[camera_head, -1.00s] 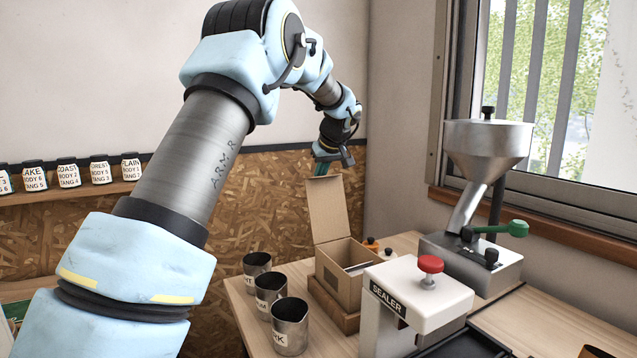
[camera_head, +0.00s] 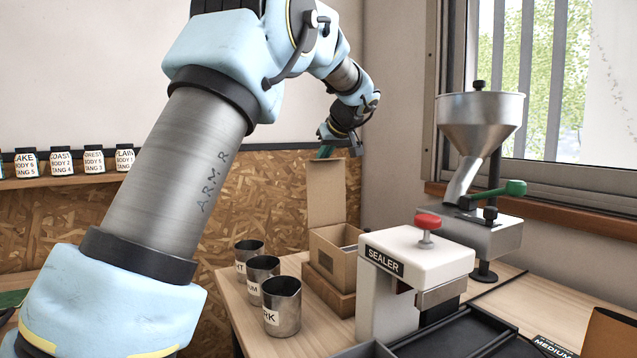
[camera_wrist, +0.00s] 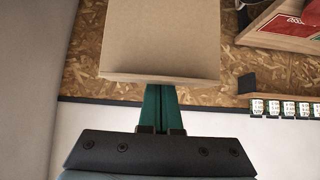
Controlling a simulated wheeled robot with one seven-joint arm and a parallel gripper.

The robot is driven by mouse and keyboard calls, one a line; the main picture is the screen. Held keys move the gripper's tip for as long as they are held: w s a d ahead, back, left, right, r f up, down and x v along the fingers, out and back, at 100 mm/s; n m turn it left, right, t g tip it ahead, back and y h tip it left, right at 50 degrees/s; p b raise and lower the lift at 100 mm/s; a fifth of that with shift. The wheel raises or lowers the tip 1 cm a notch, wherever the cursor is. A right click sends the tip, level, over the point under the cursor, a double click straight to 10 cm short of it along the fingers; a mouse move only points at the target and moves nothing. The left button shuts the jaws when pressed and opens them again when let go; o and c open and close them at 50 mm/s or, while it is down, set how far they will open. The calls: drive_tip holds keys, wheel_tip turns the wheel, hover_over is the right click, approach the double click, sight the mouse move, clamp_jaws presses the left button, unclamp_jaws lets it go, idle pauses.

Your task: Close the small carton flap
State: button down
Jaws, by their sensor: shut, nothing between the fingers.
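The small carton (camera_head: 336,250) is a brown cardboard box on a wooden block (camera_head: 328,288) on the bench. Its flap (camera_head: 326,193) stands upright from the back edge, so the carton is open. The flap also fills the top middle of the wrist view (camera_wrist: 160,40). My gripper (camera_head: 325,152) is at the flap's top edge, on its far side, with green fingers pointing down. In the wrist view the shut fingers (camera_wrist: 160,108) reach up to the flap's edge, and their tips are hidden behind it. I cannot tell whether they touch it.
Several metal cups (camera_head: 282,305) stand left of the carton. The white sealer (camera_head: 418,260) with a red knob stands close in front and right. A hopper machine (camera_head: 480,125) is further right. Labelled jars (camera_head: 93,159) line a wall shelf.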

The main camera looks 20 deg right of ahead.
drive_tip(key=shift+s+d+f+t+y+b, duration=0.15)
drive_tip(key=shift+s+t+b, duration=0.55)
drive_tip(key=shift+b, duration=1.55)
drive_tip(key=shift+s+d+f+t+y+b, duration=0.1)
drive_tip(key=shift+s+d+f+t+b, duration=0.25)
drive_tip(key=shift+s+b, duration=1.3)
drive_tip(key=shift+s+d+f+t+y+b, duration=0.15)
drive_tip(key=shift+t+b, duration=0.5)
drive_tip(key=shift+b, duration=2.2)
drive_tip(key=t+b, duration=0.3)
drive_tip(key=b, duration=1.3)
approach(327, 169)
drive_tip(key=shift+s+d+f, duration=0.1)
drive_tip(key=shift+s+f, duration=0.15)
drive_tip(key=shift+f, duration=0.3)
drive_tip(key=shift+s+d+f, duration=0.1)
drive_tip(key=shift+s+f, duration=0.2)
drive_tip(key=shift+f, duration=0.25)
drive_tip(key=shift+r, duration=0.1)
